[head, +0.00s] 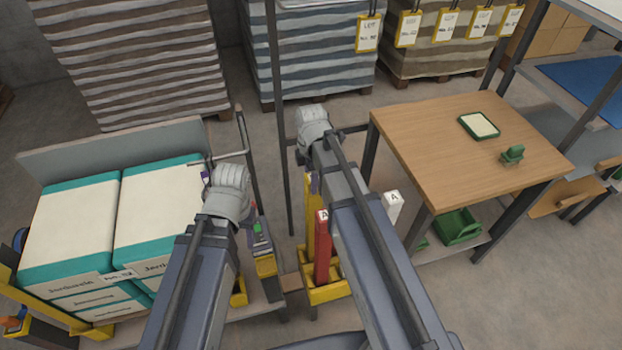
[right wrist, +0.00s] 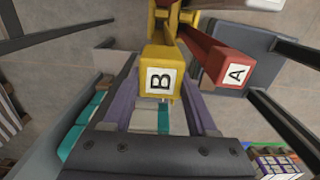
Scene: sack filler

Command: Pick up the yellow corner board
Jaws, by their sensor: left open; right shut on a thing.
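The yellow corner board (right wrist: 162,55), with a white label B on its end, stands between the purple fingers of my right gripper (right wrist: 163,100), which is shut on it. In the head view only a sliver of the yellow board (head: 313,184) shows beside my right arm, which hides the right fingers. The board's lower end runs toward a yellow holder (head: 328,292); I cannot tell whether it still rests there. The red corner board (head: 322,248), labelled A, stands close beside it. My left gripper (head: 206,180) is open, mostly hidden behind its wrist, near the stacked sacks.
A white-topped post labelled A (head: 393,207) stands right of the red board. A wooden table (head: 450,150) is on the right, with a green bin (head: 458,227) below. Teal and white sacks (head: 72,225) lie at left. Thin dark uprights stand close to both arms.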

